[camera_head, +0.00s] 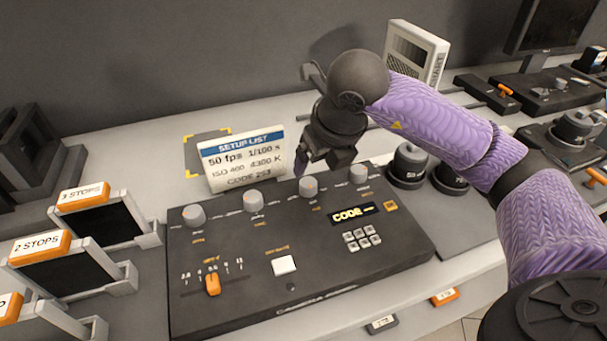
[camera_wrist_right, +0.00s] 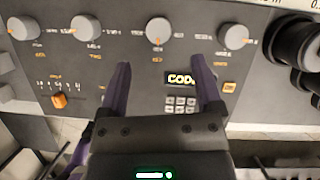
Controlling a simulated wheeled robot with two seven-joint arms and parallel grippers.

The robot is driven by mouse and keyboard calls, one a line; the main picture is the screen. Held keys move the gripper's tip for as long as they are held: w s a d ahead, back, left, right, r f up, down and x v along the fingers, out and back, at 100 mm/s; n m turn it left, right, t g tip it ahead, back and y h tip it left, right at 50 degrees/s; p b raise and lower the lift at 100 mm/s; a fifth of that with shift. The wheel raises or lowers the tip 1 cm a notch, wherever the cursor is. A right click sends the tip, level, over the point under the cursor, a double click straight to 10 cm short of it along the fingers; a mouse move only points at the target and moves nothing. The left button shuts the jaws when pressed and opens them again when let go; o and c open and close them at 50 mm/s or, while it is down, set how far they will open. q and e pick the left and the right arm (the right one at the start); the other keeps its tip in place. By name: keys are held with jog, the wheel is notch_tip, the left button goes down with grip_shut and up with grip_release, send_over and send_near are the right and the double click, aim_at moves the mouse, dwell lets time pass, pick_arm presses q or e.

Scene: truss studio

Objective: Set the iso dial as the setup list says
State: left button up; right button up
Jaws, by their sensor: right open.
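The dark camera panel (camera_head: 330,265) carries a row of four pale round dials: the first (camera_head: 193,215), second (camera_head: 253,202), third (camera_head: 308,188) and fourth (camera_head: 359,174). Their small labels are too blurred to tell surely which is iso. The setup list card (camera_head: 240,160) stands behind the panel and reads 50 fps, 1/100 s, ISO 400, 4300 K and a code. My right gripper (camera_head: 322,166) is open and empty above the panel's back edge. In the right wrist view its fingers (camera_wrist_right: 162,66) point toward the third dial (camera_wrist_right: 158,30), apart from it.
The panel also has a lit code display (camera_head: 352,214), a keypad (camera_head: 362,238), a white button (camera_head: 284,265) and an orange slider (camera_head: 212,285). Dark cylinders (camera_head: 408,165) stand right of it. Filter frames labelled in stops (camera_head: 85,197) stand left.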

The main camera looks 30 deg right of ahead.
aim_at(308, 182)
jog(key=b+x, duration=0.1)
jog(key=x, duration=0.5)
jog(key=shift+a+f+b, duration=0.1)
jog(key=shift+f+b, duration=0.1)
jog(key=shift+b, duration=0.1)
jog(key=shift+w+f, duration=0.2)
jog(key=shift+f, duration=0.3)
jog(key=shift+c, duration=0.5)
pick_arm(q)
jog(key=shift+s+a+f, duration=0.3)
jog(key=shift+a+f, duration=0.1)
jog(key=shift+f, duration=0.15)
jog(key=shift+s+a+f, duration=0.25)
jog(key=shift+a+f, duration=0.1)
jog(key=shift+f, duration=0.2)
pick_arm(e)
grip_shut()
